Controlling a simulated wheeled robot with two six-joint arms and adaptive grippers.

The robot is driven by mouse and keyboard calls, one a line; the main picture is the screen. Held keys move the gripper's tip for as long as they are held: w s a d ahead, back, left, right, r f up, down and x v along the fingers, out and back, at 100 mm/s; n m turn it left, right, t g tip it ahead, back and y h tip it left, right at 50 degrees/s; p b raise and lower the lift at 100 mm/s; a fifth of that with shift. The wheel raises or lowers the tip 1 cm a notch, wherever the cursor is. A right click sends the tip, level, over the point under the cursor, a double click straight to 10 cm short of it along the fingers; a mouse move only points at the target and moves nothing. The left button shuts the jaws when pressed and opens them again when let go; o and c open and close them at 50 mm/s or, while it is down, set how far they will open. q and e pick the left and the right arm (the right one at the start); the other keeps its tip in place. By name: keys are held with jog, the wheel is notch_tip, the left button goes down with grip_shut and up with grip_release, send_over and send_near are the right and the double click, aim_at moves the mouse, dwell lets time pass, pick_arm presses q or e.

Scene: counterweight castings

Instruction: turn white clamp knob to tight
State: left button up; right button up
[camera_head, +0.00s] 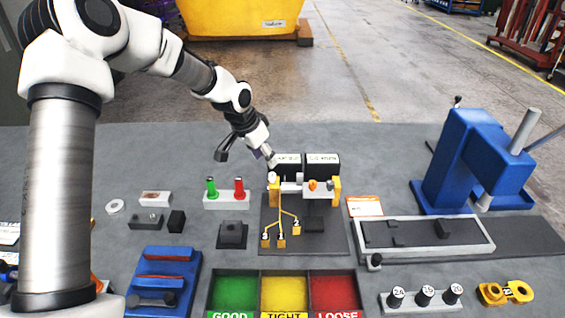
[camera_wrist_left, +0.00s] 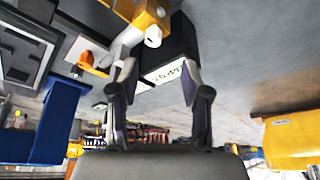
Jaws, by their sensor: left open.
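The white clamp knob (camera_head: 273,177) sits at the left end of a fixture with yellow end plates (camera_head: 334,190). In the left wrist view the white knob (camera_wrist_left: 152,38) stands out from a yellow block (camera_wrist_left: 150,14), just beyond the fingertips. My left gripper (camera_head: 268,158) points down at the knob from above and behind. In the left wrist view its two fingers (camera_wrist_left: 158,72) are apart, with nothing held between them. I cannot tell whether a fingertip touches the knob. An orange knob (camera_head: 313,184) is on the same fixture. My right gripper is not in view.
Two black labelled boxes (camera_head: 322,161) stand right behind the fixture. Yellow tagged pieces (camera_head: 281,239) lie in front of it. A holder with green and red pegs (camera_head: 226,200) is left. A blue press (camera_head: 465,165) stands right. Green, yellow and red bins (camera_head: 283,273) line the front.

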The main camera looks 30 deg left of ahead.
aim_at(272, 173)
pick_arm(q)
jog(key=shift+s+d+f+p, duration=0.15)
jog(key=shift+d+f+p, duration=0.2)
jog(key=shift+f, duration=0.3)
jog(key=shift+s+d+f+p, duration=0.2)
jog(key=shift+d+f, duration=0.15)
jog(key=shift+f, duration=0.25)
jog(key=w+f, duration=0.1)
jog(key=f, duration=0.1)
jog(key=w+f, duration=0.1)
jog(key=shift+w+a+f, duration=0.2)
jog(key=shift+w+f, duration=0.1)
jog(key=shift+f, duration=0.1)
jog(key=shift+s+r, duration=0.15)
jog(key=shift+s, duration=0.05)
jog(key=shift+s+d+r, duration=0.15)
jog(key=shift+s, duration=0.05)
jog(key=c, duration=0.3)
jog(key=shift+s, duration=0.1)
jog(key=c, duration=0.6)
